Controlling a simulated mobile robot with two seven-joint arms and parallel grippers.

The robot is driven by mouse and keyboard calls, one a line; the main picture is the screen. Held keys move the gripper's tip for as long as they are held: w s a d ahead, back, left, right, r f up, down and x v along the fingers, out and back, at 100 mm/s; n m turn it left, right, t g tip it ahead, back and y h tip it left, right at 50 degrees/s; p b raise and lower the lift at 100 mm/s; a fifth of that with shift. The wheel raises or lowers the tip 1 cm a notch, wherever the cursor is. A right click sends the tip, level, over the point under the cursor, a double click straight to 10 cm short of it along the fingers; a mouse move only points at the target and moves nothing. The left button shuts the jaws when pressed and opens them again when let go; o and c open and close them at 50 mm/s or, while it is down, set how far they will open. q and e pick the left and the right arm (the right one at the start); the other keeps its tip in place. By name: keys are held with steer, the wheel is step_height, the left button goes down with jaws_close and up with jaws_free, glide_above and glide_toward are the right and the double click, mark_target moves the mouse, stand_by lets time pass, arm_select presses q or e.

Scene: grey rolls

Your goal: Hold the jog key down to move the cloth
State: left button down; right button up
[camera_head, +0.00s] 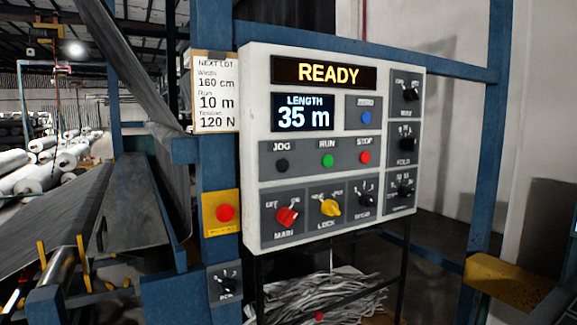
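The jog key is a round black button (282,165) under the label JOG, on the white control panel (256,130). The green RUN button (327,161) and red STOP button (365,157) are to its right. The display (323,72) reads READY, and the length display (304,113) reads 35 m. Dark grey cloth (80,208) runs over the machine at the left. Neither of my grippers is in view, and nothing touches the jog key.
A red MAIN knob (287,216), a yellow LOCK knob (330,207) and several black knobs surround the keys. A red button on a yellow plate (225,213) is left of the panel. A card (215,95) reads Run 10 m. A yellow block (508,284) juts at lower right.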

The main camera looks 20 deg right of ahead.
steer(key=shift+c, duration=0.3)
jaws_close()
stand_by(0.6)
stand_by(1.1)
